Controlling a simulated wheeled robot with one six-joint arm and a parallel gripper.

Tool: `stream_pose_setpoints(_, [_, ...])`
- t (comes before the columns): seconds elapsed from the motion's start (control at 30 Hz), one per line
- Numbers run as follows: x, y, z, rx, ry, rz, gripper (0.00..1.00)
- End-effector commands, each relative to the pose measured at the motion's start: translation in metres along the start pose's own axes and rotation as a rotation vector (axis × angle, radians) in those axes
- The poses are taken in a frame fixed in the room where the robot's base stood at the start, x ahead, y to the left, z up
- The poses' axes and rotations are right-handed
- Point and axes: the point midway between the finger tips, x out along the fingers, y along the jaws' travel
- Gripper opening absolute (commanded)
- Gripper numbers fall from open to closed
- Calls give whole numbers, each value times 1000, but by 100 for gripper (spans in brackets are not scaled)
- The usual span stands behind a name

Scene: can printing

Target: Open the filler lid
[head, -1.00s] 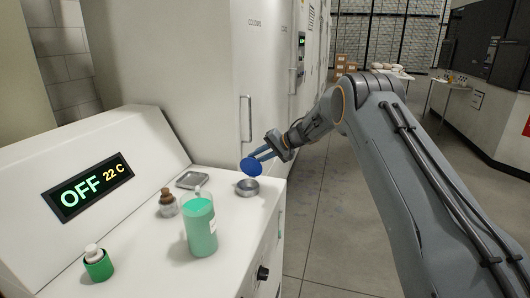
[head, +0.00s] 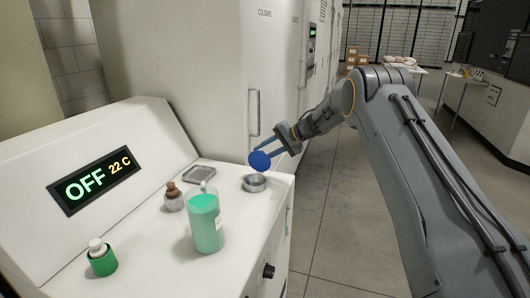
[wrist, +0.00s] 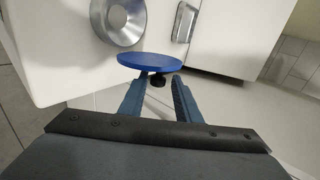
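The filler lid (head: 259,160) is a blue disc standing tilted up above the round metal filler opening (head: 255,183) on the white machine top. The wrist view shows the lid (wrist: 150,62) nearly edge-on, with a dark knob (wrist: 158,80) on the side facing me. The bare metal funnel of the opening (wrist: 122,20) lies beyond it, uncovered. My gripper (head: 262,142) is at the lid, with its blue fingers spread. In the wrist view the fingertips (wrist: 161,79) sit on either side of the knob, with a gap visible; I cannot tell whether either finger touches it.
On the machine top stand a green jug (head: 206,222), a corked bottle (head: 173,197), a small green container (head: 101,258) and a grey tray (head: 198,175). A display (head: 96,180) reads OFF 22 C. A tall white cabinet (head: 195,75) with a handle stands behind.

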Motion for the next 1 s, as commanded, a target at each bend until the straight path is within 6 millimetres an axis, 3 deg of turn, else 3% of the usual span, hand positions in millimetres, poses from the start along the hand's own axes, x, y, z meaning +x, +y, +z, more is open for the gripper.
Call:
stream_pose_setpoints(0.37, [-8,4,-5,3,10,2,37])
stream_pose_setpoints(0.8, [-69,5,-6,4,12,1,37])
stream_pose_setpoints(1.0, [-83,5,-4,4,10,2,37])
